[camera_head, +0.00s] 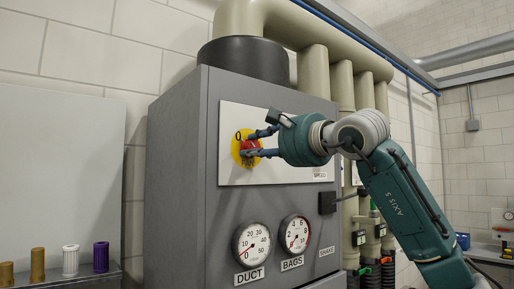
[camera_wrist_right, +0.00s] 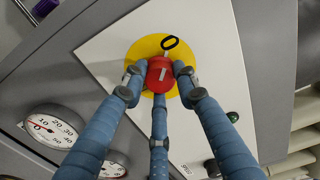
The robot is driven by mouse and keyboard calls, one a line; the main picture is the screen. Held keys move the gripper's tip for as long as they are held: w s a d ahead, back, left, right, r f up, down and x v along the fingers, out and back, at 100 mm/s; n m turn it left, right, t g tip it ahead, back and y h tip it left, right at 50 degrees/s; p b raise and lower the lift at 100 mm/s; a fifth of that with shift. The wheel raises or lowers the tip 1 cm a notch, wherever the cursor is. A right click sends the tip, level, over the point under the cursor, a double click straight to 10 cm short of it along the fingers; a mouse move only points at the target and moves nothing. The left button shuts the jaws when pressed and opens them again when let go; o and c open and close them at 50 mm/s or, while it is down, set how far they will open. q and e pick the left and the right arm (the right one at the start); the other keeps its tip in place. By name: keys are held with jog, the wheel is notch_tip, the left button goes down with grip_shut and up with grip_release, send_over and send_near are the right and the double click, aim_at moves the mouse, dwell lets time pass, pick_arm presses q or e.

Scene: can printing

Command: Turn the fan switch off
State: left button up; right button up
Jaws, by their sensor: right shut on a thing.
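The fan switch is a red knob (camera_wrist_right: 160,75) with a white line on it, set on a yellow disc (camera_wrist_right: 141,50) marked with a 0. The disc sits on a pale panel on the front of a grey cabinet (camera_head: 180,165). In the head view the red knob (camera_head: 250,146) is partly hidden by fingers. My right gripper (camera_head: 250,143) has its blue fingers closed around the knob. In the wrist view the fingers of the right gripper (camera_wrist_right: 160,82) surround the knob from both sides and below. My left gripper is in neither view.
Below the panel are two round gauges, one labelled DUCT (camera_head: 251,244) and one labelled BAGS (camera_head: 295,234). A black box (camera_head: 327,202) juts from the cabinet's right edge. Beige pipes (camera_head: 345,85) run behind.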

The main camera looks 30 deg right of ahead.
jog(key=o, duration=0.9)
jog(key=shift+f, duration=0.1)
jog(key=shift+o, duration=1.2)
jog(key=shift+d, duration=0.2)
jog(key=s, duration=1.1)
jog(key=shift+s+d, duration=0.4)
jog(key=shift+d, duration=0.05)
